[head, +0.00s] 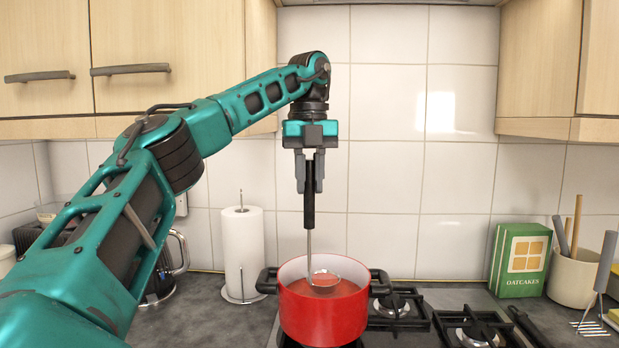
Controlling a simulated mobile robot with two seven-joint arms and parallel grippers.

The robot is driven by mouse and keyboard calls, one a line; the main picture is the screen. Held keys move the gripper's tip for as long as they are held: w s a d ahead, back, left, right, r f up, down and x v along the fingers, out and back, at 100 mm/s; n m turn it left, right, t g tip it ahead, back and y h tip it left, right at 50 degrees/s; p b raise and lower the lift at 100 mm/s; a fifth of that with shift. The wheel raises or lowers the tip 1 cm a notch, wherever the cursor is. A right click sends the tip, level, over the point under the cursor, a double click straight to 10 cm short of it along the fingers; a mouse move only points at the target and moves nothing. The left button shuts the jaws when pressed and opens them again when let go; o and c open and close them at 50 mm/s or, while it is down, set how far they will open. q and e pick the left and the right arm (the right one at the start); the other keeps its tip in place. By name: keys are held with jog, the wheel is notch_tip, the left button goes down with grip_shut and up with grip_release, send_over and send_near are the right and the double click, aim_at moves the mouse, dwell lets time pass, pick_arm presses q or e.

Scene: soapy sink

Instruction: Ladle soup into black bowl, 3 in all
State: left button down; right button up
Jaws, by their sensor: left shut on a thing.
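My left gripper (309,186) points down above the stove and is shut on the black handle of the ladle (309,211). The ladle hangs upright, and its metal shaft runs down into the red pot (322,318). The ladle's bowl is inside the pot at the level of the reddish soup (345,289). I cannot tell how deep it dips or how full it is. The pot stands on the hob and has dark side handles. No black bowl is in view. My right gripper is not in view.
A paper towel roll (243,250) stands left of the pot, with a kettle-like jug (165,278) beyond it, partly behind my left arm. An oatcakes box (520,261) and a utensil crock (572,277) stand at right. Wall cupboards (540,58) hang above both sides.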

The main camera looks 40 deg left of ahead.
pick_arm(q)
jog(key=shift+r+p, duration=0.6)
jog(key=shift+r, duration=2.95)
jog(key=shift+f, duration=0.1)
